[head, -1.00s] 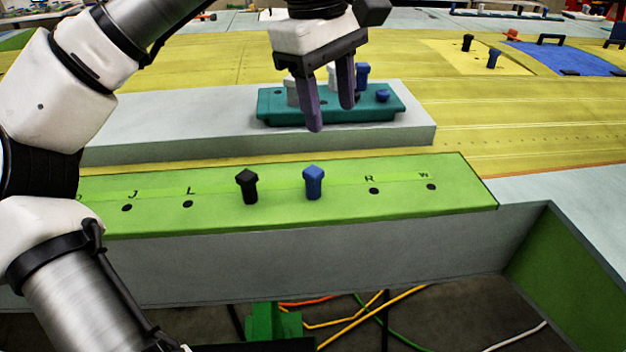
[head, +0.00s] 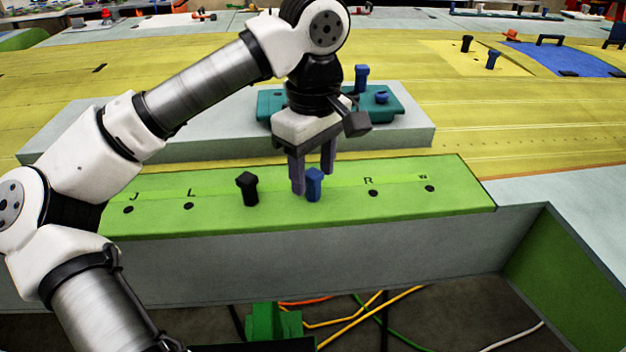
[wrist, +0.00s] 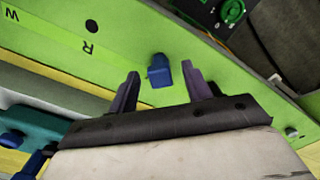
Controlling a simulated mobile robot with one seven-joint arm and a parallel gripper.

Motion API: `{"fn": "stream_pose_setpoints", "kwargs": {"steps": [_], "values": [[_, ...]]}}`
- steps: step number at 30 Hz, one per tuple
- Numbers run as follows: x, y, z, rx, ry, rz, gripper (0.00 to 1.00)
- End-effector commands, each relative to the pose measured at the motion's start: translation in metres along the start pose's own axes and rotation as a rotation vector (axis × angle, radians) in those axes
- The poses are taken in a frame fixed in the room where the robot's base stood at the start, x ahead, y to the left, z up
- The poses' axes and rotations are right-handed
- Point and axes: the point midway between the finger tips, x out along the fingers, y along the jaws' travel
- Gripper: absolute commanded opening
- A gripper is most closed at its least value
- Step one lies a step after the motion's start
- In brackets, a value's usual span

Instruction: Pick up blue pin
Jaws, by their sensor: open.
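The blue pin (head: 315,186) stands upright in the green strip (head: 400,200), between the black pin and the hole marked R. My gripper (head: 312,180) is open and points down at the blue pin, with its purple fingers close to it in the head view. In the wrist view the blue pin (wrist: 159,70) shows between and just beyond the two fingertips of my gripper (wrist: 160,75). The fingers are apart and hold nothing. Whether a finger touches the pin I cannot tell.
A black pin (head: 247,189) stands left of the blue pin. Behind my gripper, a teal tray (head: 392,111) with another blue pin (head: 362,77) rests on a grey block (head: 200,135). Empty holes lie along the strip on both sides.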

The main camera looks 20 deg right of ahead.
Motion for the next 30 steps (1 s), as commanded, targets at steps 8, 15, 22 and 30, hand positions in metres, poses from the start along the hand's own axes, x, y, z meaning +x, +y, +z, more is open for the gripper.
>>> {"fn": "stream_pose_setpoints", "kwargs": {"steps": [8,15,22,30], "values": [[0.029,-0.001,0.000,-0.001,-0.001,0.000,0.49],[0.029,0.000,0.000,-0.001,0.000,0.000,0.45],[0.029,0.000,0.000,-0.001,0.000,0.000,0.15],[0.029,0.000,0.000,0.000,0.000,0.000,0.00]]}}
